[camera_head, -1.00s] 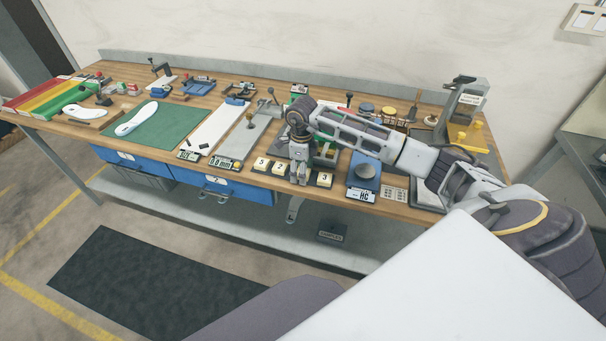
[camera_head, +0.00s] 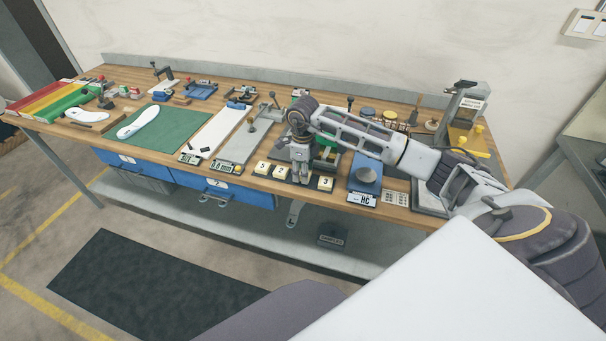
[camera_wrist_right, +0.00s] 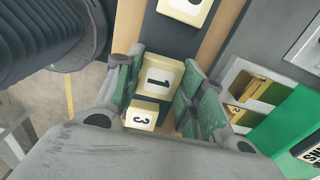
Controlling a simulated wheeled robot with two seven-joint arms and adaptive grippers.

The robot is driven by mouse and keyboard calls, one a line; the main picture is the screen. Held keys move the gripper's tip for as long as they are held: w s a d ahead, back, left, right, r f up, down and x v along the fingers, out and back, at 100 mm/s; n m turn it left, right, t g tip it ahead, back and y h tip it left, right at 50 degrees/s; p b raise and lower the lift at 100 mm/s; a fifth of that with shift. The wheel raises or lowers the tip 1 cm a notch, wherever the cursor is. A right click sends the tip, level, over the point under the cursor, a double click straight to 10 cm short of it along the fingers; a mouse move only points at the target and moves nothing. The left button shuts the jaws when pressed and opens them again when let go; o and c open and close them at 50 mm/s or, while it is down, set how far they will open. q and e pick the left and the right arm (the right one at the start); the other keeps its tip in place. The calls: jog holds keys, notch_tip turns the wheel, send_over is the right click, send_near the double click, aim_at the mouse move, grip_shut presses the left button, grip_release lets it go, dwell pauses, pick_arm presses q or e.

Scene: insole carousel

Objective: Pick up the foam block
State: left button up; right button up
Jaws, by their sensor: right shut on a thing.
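Several small cream foam blocks with black numbers stand in a row along the bench's front edge. In the head view, one foam block (camera_head: 262,168) and another (camera_head: 281,172) are left of my right gripper (camera_head: 301,174), and a block marked 3 (camera_head: 325,183) is to its right. In the right wrist view, my right gripper (camera_wrist_right: 157,92) has its green-padded fingers on either side of a foam block marked 1 (camera_wrist_right: 158,80), shut on it. A block marked 3 (camera_wrist_right: 142,115) shows close by, and another block (camera_wrist_right: 186,8) lies at the top. I cannot tell whether the held block is clear of its place.
A green mat (camera_head: 172,133) with a white insole (camera_head: 138,122) lies left. A post stand (camera_head: 449,112) is at the right end. Fixtures crowd the bench behind the gripper.

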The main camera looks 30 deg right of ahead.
notch_tip(320, 180, up, 7)
jog(key=shift+b, duration=0.3)
pick_arm(q)
jog(key=shift+w+a+f, duration=0.25)
jog(key=shift+w+a, duration=0.6)
jog(key=shift+w, duration=0.2)
pick_arm(e)
jog(key=shift+r, duration=0.9)
pick_arm(q)
jog(key=shift+s, duration=0.1)
